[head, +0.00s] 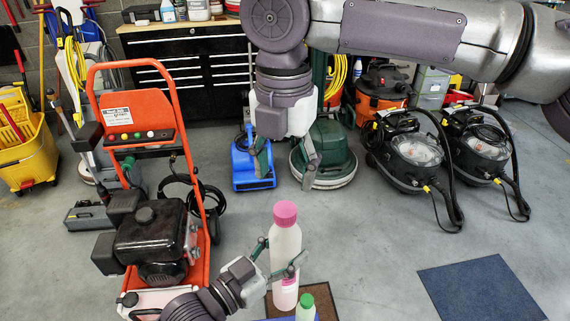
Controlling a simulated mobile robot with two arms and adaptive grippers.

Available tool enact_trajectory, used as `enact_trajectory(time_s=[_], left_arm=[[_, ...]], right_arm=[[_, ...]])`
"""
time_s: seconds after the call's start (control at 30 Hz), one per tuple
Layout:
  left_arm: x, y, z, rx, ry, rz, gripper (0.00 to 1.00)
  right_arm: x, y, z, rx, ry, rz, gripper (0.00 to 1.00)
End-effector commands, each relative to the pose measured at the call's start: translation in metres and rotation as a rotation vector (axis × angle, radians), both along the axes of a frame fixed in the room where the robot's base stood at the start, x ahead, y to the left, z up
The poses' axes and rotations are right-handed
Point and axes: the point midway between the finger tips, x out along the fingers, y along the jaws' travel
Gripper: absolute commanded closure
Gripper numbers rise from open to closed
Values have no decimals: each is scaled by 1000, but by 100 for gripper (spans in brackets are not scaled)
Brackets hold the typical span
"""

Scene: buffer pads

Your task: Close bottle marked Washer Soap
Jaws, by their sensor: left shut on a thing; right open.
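A tall translucent whitish-pink bottle (285,245) stands upright at the bottom centre of the head view. A pink cap (285,213) sits on its top; I cannot tell how tight it is. A label shows low on the bottle, too small to read. My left gripper (279,259) comes in from the lower left and is shut around the bottle's middle, below the cap. A smaller bottle with a green cap (307,302) stands in front to the right, cut off by the frame edge. My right gripper (284,166) hangs pointing down above the pink cap, open and empty.
A brown pad (325,296) lies by the bottles, and a blue mat (482,289) at the lower right. An orange pressure washer (136,115) stands at the left. A green floor machine (326,157), a blue blower (251,165) and black vacuums (413,150) stand behind.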

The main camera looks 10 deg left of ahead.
Motion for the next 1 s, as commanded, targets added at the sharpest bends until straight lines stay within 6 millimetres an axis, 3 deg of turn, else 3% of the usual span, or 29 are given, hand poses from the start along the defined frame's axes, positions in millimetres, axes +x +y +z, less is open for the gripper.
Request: enact_trajectory(time_s=[0.2, 0.6, 1.0], left_arm=[[0, 0, 1, -1, -2, 0, 100], [0, 0, 1, -1, -2, 0, 100], [0, 0, 1, -1, -2, 0, 100]], right_arm=[[1, -1, 2, 3, -1, 141, 38], [1, -1, -1, 3, -1, 151, 38], [1, -2, -55, 1, -1, 149, 38]])
